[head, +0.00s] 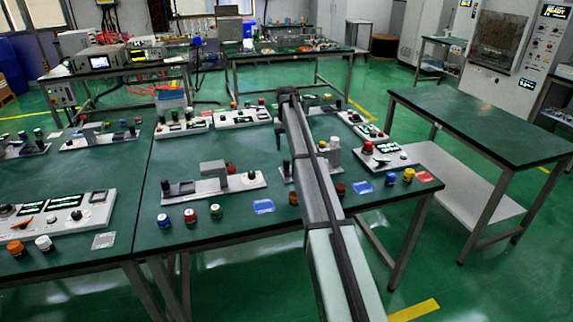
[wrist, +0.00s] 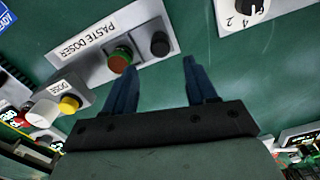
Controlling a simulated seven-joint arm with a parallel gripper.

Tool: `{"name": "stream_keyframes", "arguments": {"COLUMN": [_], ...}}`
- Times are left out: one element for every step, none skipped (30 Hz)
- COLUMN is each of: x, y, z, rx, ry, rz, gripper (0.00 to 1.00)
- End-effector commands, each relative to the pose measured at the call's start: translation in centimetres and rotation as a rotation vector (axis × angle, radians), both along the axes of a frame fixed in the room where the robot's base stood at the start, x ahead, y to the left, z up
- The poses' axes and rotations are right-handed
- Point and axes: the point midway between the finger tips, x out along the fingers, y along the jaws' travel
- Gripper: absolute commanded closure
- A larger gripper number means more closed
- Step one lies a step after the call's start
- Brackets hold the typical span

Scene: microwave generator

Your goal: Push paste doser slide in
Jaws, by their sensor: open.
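In the wrist view, the grey paste doser panel (wrist: 118,46) lies at the upper left with its "PASTE DOSER" label upside down. I cannot tell which part is the slide. My gripper (wrist: 160,64) is open and empty, its two blue fingers apart over the green table.
A smaller panel marked "DOSE" with a yellow button (wrist: 70,104) and a white cylinder (wrist: 42,113) are at the wrist view's left. A numbered dial (wrist: 246,8) is at the upper right. In the head view, a grey device (head: 213,182) stands left of my arm.

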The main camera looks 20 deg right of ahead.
Motion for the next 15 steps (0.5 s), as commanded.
{"name": "stream_keyframes", "arguments": {"x": [-0.1,-0.1,-0.1,-0.1,-0.1,-0.1,-0.1,-0.1,-0.1,0.0,0.0,0.0,0.0,0.0,0.0], "y": [0.0,0.0,0.0,0.0,0.0,0.0,0.0,0.0,0.0,0.0,0.0,0.0,0.0,0.0,0.0], "z": [-1.1,-1.6,-2.3,-2.8,-3.3,-4.1,-4.6,-5.1,-5.7,-6.1,-6.5,-7.0,-7.4,-7.7,-8.1], "rx": [0.000,0.000,0.000,0.000,0.000,0.000,0.000,0.000,0.000,0.000,0.000,0.000,0.000,0.000,0.000], "ry": [0.001,0.001,0.002,0.002,0.001,0.001,0.001,0.001,0.001,0.001,0.000,0.000,0.000,0.001,0.001], "rz": [0.000,0.000,0.000,0.000,0.000,0.000,0.001,0.001,0.001,0.001,0.001,0.001,0.001,0.001,0.001], "gripper": [0.43,0.43,0.43,0.43,0.43,0.43,0.43,0.43,0.43,0.43,0.43,0.43,0.43,0.43,0.43]}}
